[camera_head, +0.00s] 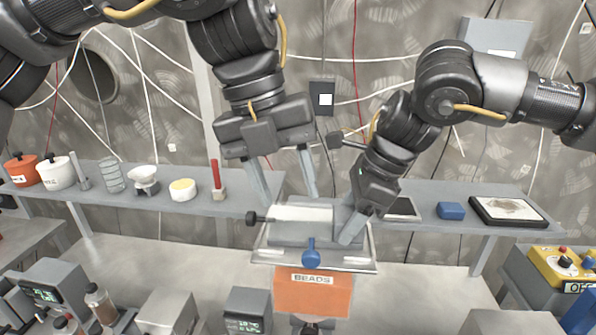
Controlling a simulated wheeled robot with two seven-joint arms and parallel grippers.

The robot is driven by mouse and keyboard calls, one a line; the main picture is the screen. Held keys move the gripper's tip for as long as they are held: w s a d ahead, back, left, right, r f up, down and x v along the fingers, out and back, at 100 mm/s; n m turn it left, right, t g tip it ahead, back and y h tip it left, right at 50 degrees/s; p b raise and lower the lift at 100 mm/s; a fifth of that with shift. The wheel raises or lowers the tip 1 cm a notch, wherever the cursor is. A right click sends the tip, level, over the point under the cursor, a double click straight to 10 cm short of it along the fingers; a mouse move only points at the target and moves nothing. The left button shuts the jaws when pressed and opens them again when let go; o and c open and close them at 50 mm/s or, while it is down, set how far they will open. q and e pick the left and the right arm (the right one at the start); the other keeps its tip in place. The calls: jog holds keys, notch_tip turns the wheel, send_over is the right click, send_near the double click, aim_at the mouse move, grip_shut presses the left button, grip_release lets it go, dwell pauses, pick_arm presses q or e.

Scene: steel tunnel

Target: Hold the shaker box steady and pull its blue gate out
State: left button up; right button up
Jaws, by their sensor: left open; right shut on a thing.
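The shaker box (285,240) is a low grey box with a pale top, at the centre. A black knob sticks out at its left side. The blue gate (311,256) shows as a rounded blue handle at the box's front, above an orange container (312,292) marked BEADS. My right gripper (350,225) is shut on the right part of the shaker box; its exact contact is partly hidden. My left gripper (285,192) is open and points down just above and behind the box, with nothing between its fingers. It is apart from the blue handle.
A shelf to the left holds a red pot (22,169), a white pot (56,172), a yellow-topped dish (183,190) and a red-handled tool (217,180). To the right are a blue block (451,210) and a black-framed tray (508,211). Instruments stand in front.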

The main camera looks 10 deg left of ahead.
dwell(0.4)
jog(key=o, duration=1.2)
jog(key=shift+c, duration=0.2)
jog(key=v, duration=1.2)
jog(key=shift+s, duration=0.1)
